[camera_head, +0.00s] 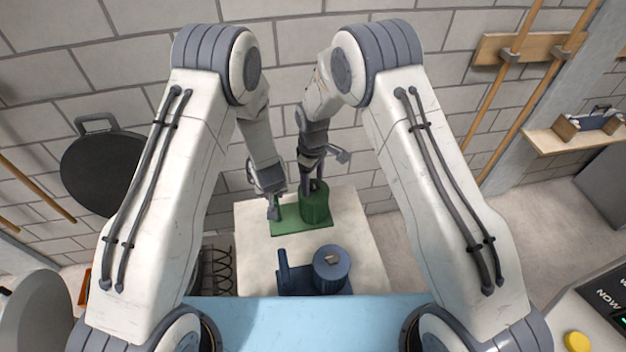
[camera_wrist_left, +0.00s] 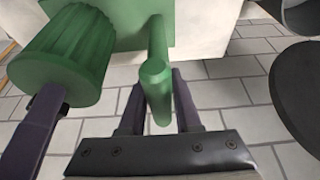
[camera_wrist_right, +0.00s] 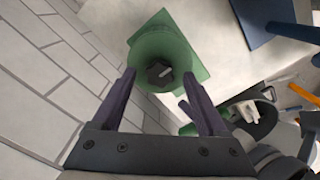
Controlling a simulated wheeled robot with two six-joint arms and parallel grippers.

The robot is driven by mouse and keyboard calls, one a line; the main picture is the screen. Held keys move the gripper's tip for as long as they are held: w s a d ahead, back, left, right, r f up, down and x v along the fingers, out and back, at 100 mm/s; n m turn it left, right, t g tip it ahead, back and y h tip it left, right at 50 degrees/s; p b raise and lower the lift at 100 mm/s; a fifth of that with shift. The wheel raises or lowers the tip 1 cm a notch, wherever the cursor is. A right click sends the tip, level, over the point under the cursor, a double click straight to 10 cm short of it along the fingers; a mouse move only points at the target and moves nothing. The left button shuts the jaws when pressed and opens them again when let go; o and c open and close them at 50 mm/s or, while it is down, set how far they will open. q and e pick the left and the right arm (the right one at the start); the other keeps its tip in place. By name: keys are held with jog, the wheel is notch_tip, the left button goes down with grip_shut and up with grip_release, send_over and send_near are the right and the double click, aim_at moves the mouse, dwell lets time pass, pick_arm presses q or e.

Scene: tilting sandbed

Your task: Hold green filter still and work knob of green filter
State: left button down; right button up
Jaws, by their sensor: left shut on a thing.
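The green filter has a flat base plate (camera_head: 287,222), an upright handle bar and a ribbed round knob (camera_head: 316,208). It stands at the back of the pale block. My left gripper (camera_head: 273,208) is shut on the handle bar (camera_wrist_left: 157,75), which passes between its fingers in the left wrist view. My right gripper (camera_wrist_right: 158,80) is open, with one finger on each side of the knob (camera_wrist_right: 150,45) in the right wrist view. One of its fingers also shows close against the knob's side in the left wrist view. I cannot tell whether the fingers touch it.
A blue filter (camera_head: 331,265) of similar shape stands nearer me on the pale block (camera_head: 368,262). A brick wall rises close behind. A dark pan (camera_head: 95,170) hangs at left and a coil spring (camera_head: 216,270) is left of the block. A wooden shelf (camera_head: 565,142) is at right.

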aim_at(313, 184)
jog(key=shift+r, duration=0.1)
notch_tip(313, 184, up, 12)
dwell(0.5)
pick_arm(q)
jog(key=c, duration=0.5)
grip_release()
jog(key=shift+r, duration=0.1)
